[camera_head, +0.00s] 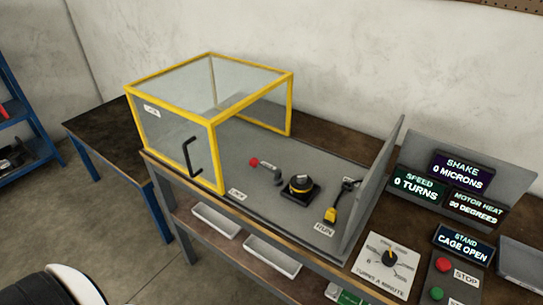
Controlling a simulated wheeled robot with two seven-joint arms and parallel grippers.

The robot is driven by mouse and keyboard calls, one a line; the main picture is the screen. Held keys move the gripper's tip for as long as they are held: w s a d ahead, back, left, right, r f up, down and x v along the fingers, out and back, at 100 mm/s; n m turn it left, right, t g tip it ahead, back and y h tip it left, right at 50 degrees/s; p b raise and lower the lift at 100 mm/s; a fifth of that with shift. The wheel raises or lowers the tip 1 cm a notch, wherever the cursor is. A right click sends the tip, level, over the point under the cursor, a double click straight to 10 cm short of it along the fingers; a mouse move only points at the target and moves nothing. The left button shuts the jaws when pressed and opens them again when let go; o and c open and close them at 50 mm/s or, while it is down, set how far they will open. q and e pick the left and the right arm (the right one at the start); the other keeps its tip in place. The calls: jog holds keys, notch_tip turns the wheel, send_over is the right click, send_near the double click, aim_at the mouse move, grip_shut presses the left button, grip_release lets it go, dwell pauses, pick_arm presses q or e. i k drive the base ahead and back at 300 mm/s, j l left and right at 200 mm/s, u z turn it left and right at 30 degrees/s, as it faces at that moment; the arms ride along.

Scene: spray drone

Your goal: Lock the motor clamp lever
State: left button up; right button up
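A lever with a red knob (254,162) and a grey arm lies on the grey bench plate, beside a black motor with a yellow band (300,184) on a dark square base. The knob points left, away from the motor. It looks like the clamp lever, but the frame is too small to tell whether it is locked. A small white label (236,195), too small to read surely, lies on the plate in front. Neither of my grippers is in view.
A yellow-framed clear cage (219,122) with a black handle stands left of the motor. A yellow and black part (330,215) lies right, near a label reading RUN. A grey upright panel (372,190) borders the plate. Displays (463,246) read 0 turns and cage open.

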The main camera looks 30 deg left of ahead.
aim_at(265, 168)
jog(key=j+u, duration=0.15)
jog(key=j, duration=0.3)
jog(key=i+j+u, duration=0.15)
jog(key=j, duration=0.35)
jog(key=j+u, duration=0.15)
jog(key=j, duration=0.3)
